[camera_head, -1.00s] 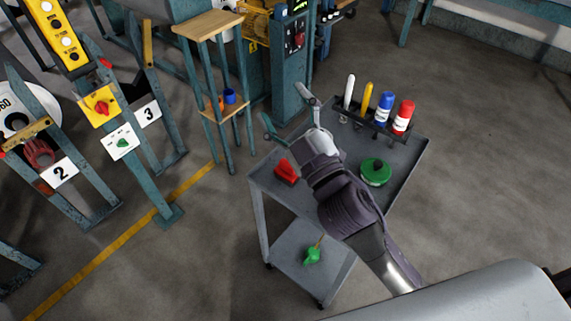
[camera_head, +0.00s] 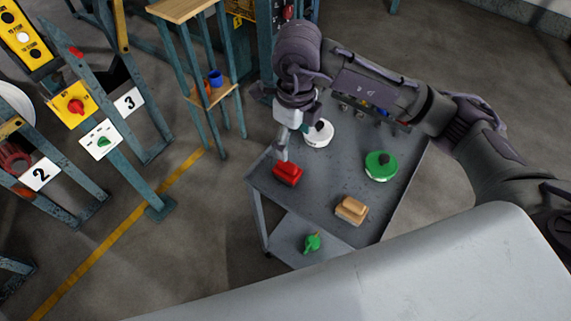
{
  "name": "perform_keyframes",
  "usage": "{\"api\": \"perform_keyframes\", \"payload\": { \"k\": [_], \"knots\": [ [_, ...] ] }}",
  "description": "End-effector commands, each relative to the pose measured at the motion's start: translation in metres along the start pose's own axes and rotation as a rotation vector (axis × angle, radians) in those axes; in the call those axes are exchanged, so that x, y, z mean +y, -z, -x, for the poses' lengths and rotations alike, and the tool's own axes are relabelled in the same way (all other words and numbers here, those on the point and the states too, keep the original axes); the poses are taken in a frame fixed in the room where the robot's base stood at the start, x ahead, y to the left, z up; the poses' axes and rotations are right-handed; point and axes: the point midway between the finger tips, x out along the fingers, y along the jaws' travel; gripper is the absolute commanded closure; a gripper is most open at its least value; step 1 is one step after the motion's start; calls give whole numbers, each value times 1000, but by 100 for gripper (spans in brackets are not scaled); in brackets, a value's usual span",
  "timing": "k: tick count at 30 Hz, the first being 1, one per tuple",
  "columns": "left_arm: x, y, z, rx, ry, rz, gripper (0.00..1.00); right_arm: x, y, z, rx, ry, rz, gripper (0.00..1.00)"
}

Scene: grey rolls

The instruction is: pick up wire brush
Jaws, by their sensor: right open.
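A grey cart holds several small things on its top shelf (camera_head: 330,187). A tan, wooden-looking block (camera_head: 351,210) lies near the front edge; a small red block-like thing (camera_head: 288,173) lies at the left edge. Both are brush-sized, and I cannot tell for sure which is the wire brush, as no bristles show clearly. My right gripper (camera_head: 290,146) is open and points down just above and behind the red thing; I cannot tell whether it touches it. My left gripper is not in view.
A green round thing (camera_head: 381,166) and a white round thing (camera_head: 318,133) lie on the top shelf. A rack at the back is mostly hidden by my right arm. A green-handled tool (camera_head: 312,242) lies on the lower shelf. A wooden-topped stand (camera_head: 183,9) is at the left.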

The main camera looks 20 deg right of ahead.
Motion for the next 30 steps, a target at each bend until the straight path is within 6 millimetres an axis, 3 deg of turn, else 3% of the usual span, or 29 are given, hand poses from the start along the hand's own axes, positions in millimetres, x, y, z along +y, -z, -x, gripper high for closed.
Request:
{"api": "perform_keyframes", "payload": {
  "k": [12, 20, 30],
  "knots": [
    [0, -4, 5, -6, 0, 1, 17, -1, 2, -72, 8, 2, -1, 23],
    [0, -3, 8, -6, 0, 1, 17, 0, 2, -92, 7, 2, 0, 23],
    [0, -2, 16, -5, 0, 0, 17, 0, 1, -134, 5, 3, 0, 23]
  ]
}}
